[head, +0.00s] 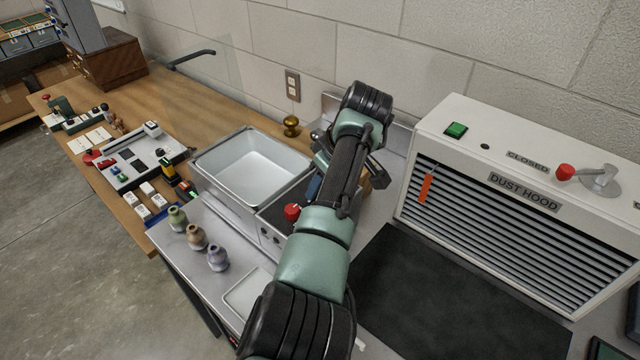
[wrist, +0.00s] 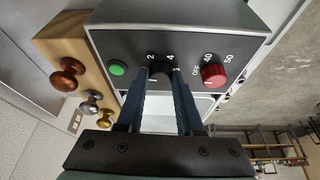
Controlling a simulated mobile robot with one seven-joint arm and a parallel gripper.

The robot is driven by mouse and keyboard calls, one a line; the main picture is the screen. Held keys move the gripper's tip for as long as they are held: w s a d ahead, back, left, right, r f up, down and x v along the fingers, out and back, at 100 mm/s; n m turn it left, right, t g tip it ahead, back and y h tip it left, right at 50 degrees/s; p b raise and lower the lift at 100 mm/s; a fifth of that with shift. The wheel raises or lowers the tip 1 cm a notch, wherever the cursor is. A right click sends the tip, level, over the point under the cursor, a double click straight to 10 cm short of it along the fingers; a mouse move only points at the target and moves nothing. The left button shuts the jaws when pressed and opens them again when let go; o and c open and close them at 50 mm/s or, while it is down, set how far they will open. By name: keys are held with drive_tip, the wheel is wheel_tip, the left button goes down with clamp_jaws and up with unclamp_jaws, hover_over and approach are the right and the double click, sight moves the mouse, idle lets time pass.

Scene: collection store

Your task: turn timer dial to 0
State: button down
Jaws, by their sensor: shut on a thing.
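In the wrist view, my gripper (wrist: 162,74) has its two dark blue fingers shut on a dark dial (wrist: 160,79) on a dark control panel (wrist: 189,45). White numbers, among them 2 and 4, show around this dial. The fingers hide most of it, and its pointer setting cannot be read. On the same panel a red knob (wrist: 213,75) is marked OFF, 40 and 50. A green button (wrist: 117,68) sits on the other side of the dial. In the head view the red knob (head: 292,211) shows, but my arm hides the dial and most of my gripper.
A metal basin (head: 205,178) stands left of the device. Three small vases (head: 196,238) stand in front. A dust hood (head: 520,190) and a dark mat (head: 450,300) lie to the right. Wooden block with round knobs (wrist: 62,45) is close beside the panel.

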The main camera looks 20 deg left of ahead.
drive_tip(key=c, duration=0.5)
unclamp_jaws()
drive_tip(key=shift+c, duration=0.2)
drive_tip(key=b+v, duration=0.1)
drive_tip(key=v, duration=1.2)
